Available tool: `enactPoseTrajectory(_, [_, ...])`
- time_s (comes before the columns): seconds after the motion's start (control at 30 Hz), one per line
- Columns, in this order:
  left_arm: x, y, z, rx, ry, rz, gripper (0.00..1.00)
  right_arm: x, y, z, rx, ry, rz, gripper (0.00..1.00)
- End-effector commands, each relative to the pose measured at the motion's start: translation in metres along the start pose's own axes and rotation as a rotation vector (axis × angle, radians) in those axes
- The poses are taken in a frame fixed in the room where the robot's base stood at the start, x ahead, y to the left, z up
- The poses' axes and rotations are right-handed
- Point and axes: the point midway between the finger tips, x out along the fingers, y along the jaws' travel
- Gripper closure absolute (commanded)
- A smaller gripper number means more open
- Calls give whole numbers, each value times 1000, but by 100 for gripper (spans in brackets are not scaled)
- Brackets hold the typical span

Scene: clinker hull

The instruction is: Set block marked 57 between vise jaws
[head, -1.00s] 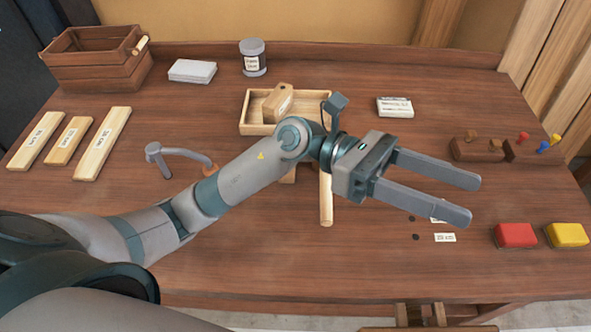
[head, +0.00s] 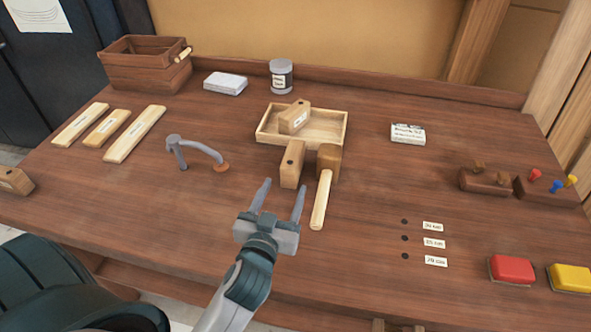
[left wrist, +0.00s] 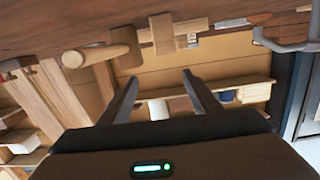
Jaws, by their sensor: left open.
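Several similar wooden blocks are in the head view, and I cannot read 57 on any. One labelled block (head: 295,117) rests in the shallow wooden tray (head: 335,142). Another block (head: 292,165) stands in front of the tray, label not showing; it appears to be the block in the left wrist view (left wrist: 163,34). A third labelled block (head: 14,181) is at the far left edge. I cannot make out the vise jaws. My left gripper (head: 282,187) is open and empty, its fingers pointing toward the block before the tray, apart from it. My right gripper is not in view.
A mallet (head: 320,200) lies just right of the standing block. A metal holdfast (head: 200,148) stands to the left. The bench's front left is clear.

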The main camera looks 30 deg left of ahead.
Motion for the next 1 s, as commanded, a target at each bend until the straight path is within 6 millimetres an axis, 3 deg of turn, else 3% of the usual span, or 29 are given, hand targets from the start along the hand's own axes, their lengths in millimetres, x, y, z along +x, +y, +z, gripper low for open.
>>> enactPoseTrajectory(0.13, [-4, -8, 15, -37, -47, -24, 43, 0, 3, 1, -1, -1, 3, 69])
enactPoseTrajectory(0.57, [3, -7, 13, -32, -43, -21, 43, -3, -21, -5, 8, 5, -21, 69])
enactPoseTrajectory(0.77, [29, -8, 11, -30, -42, -21, 43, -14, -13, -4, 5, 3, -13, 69])
enactPoseTrajectory(1.0, [72, -10, 12, -30, -41, -21, 43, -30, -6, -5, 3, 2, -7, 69])
